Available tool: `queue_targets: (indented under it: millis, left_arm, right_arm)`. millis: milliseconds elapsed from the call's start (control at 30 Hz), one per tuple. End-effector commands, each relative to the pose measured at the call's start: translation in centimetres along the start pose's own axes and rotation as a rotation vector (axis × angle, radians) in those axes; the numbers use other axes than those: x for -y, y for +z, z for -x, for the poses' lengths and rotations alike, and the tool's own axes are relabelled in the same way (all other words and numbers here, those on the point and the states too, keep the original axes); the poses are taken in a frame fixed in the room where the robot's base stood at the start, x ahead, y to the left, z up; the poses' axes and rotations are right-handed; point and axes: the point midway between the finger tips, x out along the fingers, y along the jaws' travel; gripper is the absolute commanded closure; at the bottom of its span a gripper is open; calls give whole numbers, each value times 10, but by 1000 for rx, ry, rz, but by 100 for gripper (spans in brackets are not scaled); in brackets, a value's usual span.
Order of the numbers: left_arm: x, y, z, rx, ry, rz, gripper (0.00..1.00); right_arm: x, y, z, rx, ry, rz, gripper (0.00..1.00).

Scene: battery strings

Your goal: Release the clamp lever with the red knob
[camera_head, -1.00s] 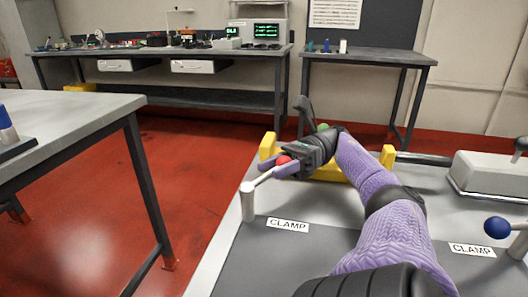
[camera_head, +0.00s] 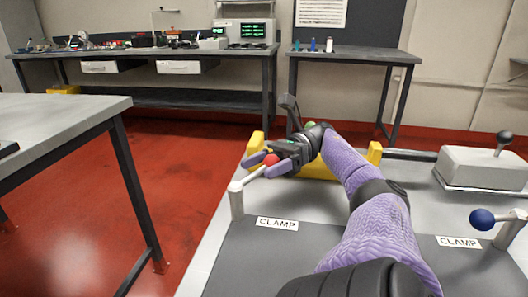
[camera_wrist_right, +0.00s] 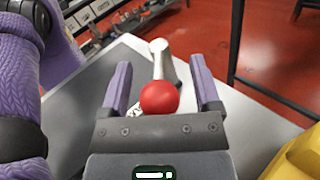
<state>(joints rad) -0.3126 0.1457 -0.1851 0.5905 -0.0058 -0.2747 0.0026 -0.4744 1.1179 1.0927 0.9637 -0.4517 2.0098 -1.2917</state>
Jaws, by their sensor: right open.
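The red knob (camera_head: 271,159) tops the clamp lever, whose arm slopes up and right from a light metal post (camera_head: 237,204) at the bench's left edge. A CLAMP label (camera_head: 277,223) lies beside the post. My right gripper (camera_head: 266,164) is open at the knob, with its purple fingers on either side. In the right wrist view the red knob (camera_wrist_right: 160,97) sits between the two spread fingers (camera_wrist_right: 160,72), with a visible gap on each side. The post (camera_wrist_right: 161,58) stands beyond it. My left gripper is out of view.
A blue-knobbed lever (camera_head: 482,219) with its own CLAMP label (camera_head: 459,242) stands at the right. A grey housing (camera_head: 482,168) sits at the back right.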

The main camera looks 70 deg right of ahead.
Motion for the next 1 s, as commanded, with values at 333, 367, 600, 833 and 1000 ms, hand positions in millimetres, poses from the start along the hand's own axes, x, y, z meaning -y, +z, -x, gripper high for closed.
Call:
queue_targets:
  millis: [333, 367, 600, 833, 1000]
  left_arm:
    - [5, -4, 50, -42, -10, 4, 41]
    - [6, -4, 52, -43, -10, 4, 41]
    - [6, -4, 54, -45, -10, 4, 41]
    - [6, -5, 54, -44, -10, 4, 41]
    - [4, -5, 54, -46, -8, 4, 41]
  right_arm:
    - [-17, 84, 0, 2, 2, 7, 19]
    - [-18, 88, 0, 1, 2, 6, 19]
    - [-19, 96, 0, -1, 1, 0, 19]
    - [-19, 95, 0, -1, 1, 0, 19]
    - [-19, 95, 0, -1, 1, 0, 19]
